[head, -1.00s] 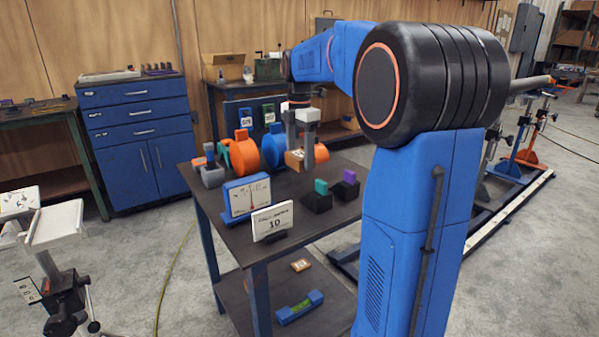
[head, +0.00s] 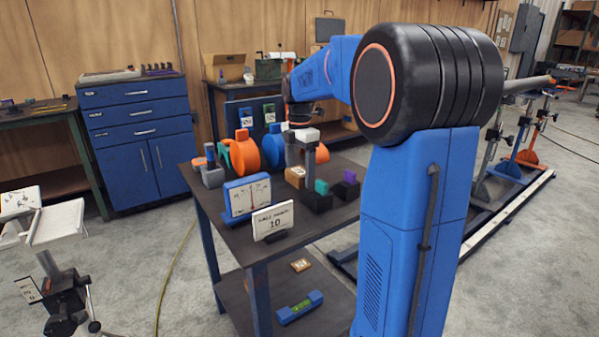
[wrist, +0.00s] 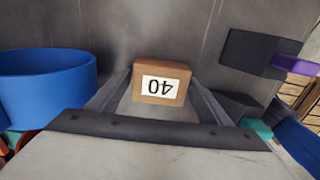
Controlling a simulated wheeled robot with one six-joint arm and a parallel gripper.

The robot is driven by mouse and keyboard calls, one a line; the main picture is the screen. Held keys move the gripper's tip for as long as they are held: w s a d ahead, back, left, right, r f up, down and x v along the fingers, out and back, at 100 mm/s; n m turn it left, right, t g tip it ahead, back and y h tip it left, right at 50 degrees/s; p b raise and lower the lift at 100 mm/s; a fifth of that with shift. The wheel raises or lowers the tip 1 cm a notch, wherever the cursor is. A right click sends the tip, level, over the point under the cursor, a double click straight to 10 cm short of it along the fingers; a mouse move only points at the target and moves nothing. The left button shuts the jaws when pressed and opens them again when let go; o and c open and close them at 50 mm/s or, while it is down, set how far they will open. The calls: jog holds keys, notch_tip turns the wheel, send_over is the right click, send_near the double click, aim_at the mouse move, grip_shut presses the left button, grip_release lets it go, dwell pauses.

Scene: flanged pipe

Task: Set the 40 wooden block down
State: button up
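The wooden block marked 40 (wrist: 161,83) is between the two fingers of my gripper in the wrist view, its label upside down there. The fingers lie close along both sides of it, and my gripper (wrist: 160,92) looks shut on it. In the head view the block (head: 295,175) is low, at or just above the dark table top (head: 228,228); I cannot tell whether it touches. My gripper (head: 301,168) points straight down there, its tips partly hidden by the black block with the green top.
Black blocks with a green top (head: 318,196) and a purple top (head: 347,185) stand close right of my gripper. Orange and blue round pieces (head: 273,150) stand behind.

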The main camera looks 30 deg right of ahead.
aim_at(300, 171)
jog(key=shift+o, duration=0.3)
jog(key=shift+r, duration=0.1)
notch_tip(300, 171, up, 12)
dwell(0.5)
dwell(0.4)
